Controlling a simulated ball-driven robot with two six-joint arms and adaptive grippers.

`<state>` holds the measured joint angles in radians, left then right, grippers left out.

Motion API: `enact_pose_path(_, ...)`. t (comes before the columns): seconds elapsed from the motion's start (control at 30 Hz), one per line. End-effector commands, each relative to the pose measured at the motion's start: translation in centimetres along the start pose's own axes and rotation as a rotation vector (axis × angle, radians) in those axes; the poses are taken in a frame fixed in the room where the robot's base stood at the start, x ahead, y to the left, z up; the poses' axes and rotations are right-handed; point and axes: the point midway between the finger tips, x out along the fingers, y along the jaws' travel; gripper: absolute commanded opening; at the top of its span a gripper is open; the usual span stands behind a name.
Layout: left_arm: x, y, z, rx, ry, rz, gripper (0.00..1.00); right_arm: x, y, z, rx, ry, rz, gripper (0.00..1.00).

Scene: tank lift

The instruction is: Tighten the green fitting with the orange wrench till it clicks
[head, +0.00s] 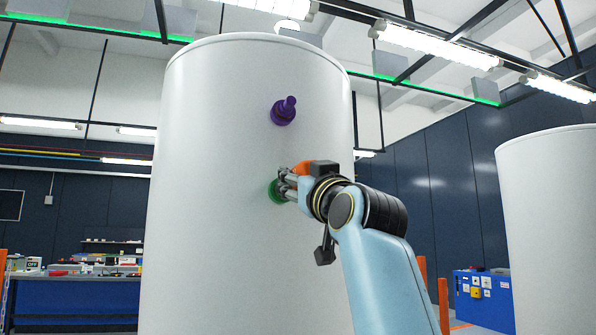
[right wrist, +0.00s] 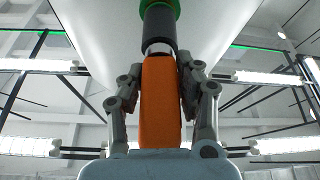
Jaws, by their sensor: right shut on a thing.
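The green fitting (head: 275,191) is on the front of the tall white tank (head: 215,200), below a purple fitting (head: 284,110). My right gripper (head: 287,184) is at the green fitting and partly hides it. In the right wrist view the gripper (right wrist: 160,95) is shut on the orange wrench (right wrist: 158,105), which lies between its fingers. The wrench's dark head (right wrist: 159,28) points at the tank and meets the green fitting (right wrist: 160,8). I cannot tell how far it is seated. In the head view the orange wrench (head: 302,168) shows only in part. My left gripper is not in view.
A second white tank (head: 550,220) stands at the right. A blue cabinet (head: 483,298) and orange posts (head: 443,305) stand behind my right arm. A cluttered workbench (head: 75,275) is at the far left. The air left of my right gripper is clear.

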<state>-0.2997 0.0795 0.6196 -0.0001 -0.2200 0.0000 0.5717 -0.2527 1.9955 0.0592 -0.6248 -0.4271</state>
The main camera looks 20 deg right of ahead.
Motion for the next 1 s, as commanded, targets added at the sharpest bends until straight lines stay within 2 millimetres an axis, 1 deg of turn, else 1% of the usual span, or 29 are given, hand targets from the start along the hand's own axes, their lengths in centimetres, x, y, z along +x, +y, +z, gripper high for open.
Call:
enact_pose_path(0.03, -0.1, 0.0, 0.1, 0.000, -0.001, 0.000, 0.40, -0.4, -0.5, 0.1, 0.030, 0.005, 0.006, 0.00)
enact_pose_path(0.4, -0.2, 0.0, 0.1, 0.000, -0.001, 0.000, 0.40, -0.7, -0.5, -0.1, 0.024, 0.008, 0.006, 0.00)
enact_pose_path(0.47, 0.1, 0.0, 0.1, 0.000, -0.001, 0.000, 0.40, -0.8, -0.4, 0.0, -0.003, 0.010, -0.004, 0.00)
enact_pose_path(0.57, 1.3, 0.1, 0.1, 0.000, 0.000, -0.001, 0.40, -0.8, -0.5, 0.3, -0.126, 0.010, -0.054, 0.00)
enact_pose_path(0.6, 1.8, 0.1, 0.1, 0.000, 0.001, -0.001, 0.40, -0.9, -0.5, 0.4, -0.199, 0.010, -0.085, 0.00)
enact_pose_path(0.73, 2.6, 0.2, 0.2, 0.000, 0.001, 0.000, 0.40, -0.8, -0.5, 0.4, -0.448, 0.006, -0.189, 0.00)
enact_pose_path(0.87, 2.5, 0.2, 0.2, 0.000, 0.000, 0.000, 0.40, -0.6, -0.6, 0.3, -0.705, 0.002, -0.297, 0.00)
enact_pose_path(1.0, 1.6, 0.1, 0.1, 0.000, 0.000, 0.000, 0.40, -0.5, -0.7, 0.2, -0.982, 0.002, -0.414, 0.00)
